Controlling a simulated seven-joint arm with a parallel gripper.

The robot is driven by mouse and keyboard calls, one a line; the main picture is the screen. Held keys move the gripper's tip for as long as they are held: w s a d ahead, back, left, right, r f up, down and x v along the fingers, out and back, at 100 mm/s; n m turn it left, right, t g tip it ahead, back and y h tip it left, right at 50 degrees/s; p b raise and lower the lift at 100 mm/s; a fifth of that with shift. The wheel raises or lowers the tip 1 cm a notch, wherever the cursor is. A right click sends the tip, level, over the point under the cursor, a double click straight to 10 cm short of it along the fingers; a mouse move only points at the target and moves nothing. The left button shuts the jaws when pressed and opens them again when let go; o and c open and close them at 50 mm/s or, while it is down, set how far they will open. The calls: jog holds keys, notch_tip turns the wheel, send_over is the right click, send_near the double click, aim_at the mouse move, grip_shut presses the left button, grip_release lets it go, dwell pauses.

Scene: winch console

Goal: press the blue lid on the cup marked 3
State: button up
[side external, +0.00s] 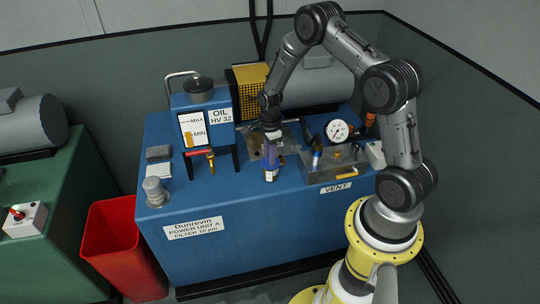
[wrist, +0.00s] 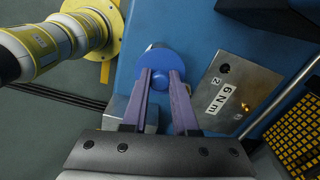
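The blue lid (wrist: 160,62), a round disc with a small knob, lies under my fingertips in the wrist view. My gripper (wrist: 160,78) points down with its two purple fingers closed on either side of the knob. In the side view my gripper (side external: 270,152) is right above a small cup (side external: 271,174) with a pale label, standing on the blue power unit near its front edge. The lid is at the top of this cup, but I cannot tell whether it is fully seated. The number on the cup is too small to read.
A metal plate marked 2 and 6 Nm (wrist: 236,90) lies beside the lid. The vent box (side external: 335,165) and pressure gauge (side external: 338,131) stand to the right. The oil tank (side external: 203,112) and red-handled valve (side external: 200,151) stand to the left. A red bin (side external: 122,250) is on the floor.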

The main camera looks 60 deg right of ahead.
jog(key=o, duration=0.5)
jog(key=shift+o, duration=0.2)
